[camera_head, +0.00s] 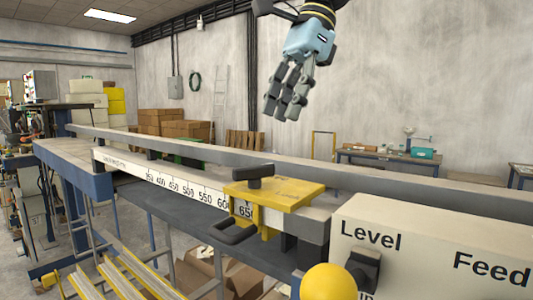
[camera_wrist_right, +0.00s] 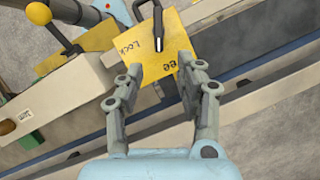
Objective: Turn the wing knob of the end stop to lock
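The yellow end stop (camera_head: 300,193) sits on the ruler rail, near the 650 mark. Its dark wing knob (camera_head: 261,171) stands on top toward the left. In the right wrist view the yellow plate (camera_wrist_right: 178,52) reads "Lock", with another word partly covered by a finger. The knob (camera_wrist_right: 157,24) is at the upper edge of that view, beyond the fingertips. My right gripper (camera_head: 287,97) hangs above the end stop, fingers down, clear of it. In the right wrist view the gripper (camera_wrist_right: 158,67) is open and empty. My left gripper is out of view.
A dark looped handle (camera_head: 234,232) sticks out in front of the end stop. A beige panel (camera_head: 440,250) with "Level" and "Feed" and a yellow ball (camera_head: 329,283) stands at the right front. A long grey rail (camera_head: 330,172) runs behind the end stop. The air above is free.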

